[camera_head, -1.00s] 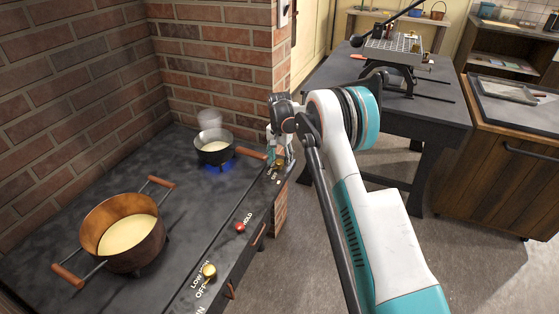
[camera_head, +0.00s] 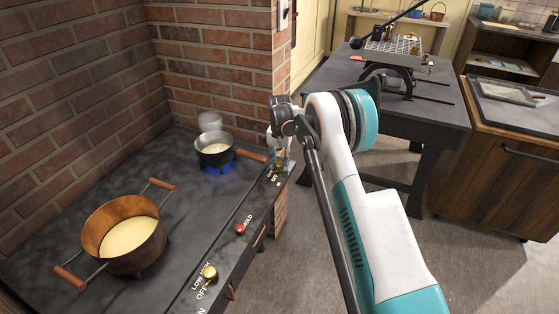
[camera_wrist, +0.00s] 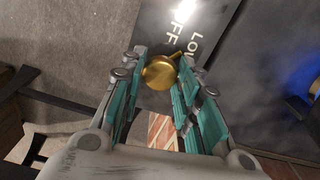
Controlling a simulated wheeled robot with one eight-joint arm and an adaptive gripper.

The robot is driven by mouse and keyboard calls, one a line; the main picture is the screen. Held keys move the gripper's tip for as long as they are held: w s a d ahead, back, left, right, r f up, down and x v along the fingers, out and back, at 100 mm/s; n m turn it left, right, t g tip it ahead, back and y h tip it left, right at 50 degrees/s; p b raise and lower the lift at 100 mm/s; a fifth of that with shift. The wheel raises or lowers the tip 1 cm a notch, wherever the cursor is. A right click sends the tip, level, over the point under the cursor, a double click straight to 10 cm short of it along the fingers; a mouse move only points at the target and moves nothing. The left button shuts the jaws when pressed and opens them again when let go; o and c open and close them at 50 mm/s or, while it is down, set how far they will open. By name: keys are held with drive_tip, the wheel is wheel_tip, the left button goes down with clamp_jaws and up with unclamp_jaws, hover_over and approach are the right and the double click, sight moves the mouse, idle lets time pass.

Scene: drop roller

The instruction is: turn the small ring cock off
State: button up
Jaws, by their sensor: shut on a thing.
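The small ring cock is a brass knob (camera_wrist: 160,72) at the far end of the stove's front strip, beside the OFF and LOW lettering. In the head view it is small and partly hidden by my gripper (camera_head: 279,158). In the wrist view, my gripper (camera_wrist: 166,62) has its teal-lined fingers on either side of the knob, shut on it. The knob's short pointer points up and right, towards the lettering. A blue flame (camera_head: 217,169) burns under the small pan (camera_head: 214,158) of pale liquid; a blue glow also shows at the right of the wrist view.
A large copper pot (camera_head: 125,237) stands at the near left of the stove top (camera_head: 190,215). A red button (camera_head: 240,229) marked HOLD and another brass knob (camera_head: 209,272) sit along the front strip. A brick wall (camera_head: 80,90) rises behind. A dark table (camera_head: 430,112) stands at the right.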

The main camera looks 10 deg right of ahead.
sight(279, 164)
drive_tip(key=n+p, duration=0.1)
drive_tip(key=n, duration=0.2)
drive_tip(key=shift+r+n, duration=0.1)
drive_tip(key=shift+n, duration=0.2)
drive_tip(key=shift+n+p, duration=0.35)
drive_tip(key=shift+n, duration=1.45)
drive_tip(key=o, duration=1.1)
wheel_tip(279, 164, up, 12)
drive_tip(key=shift+f, duration=0.1)
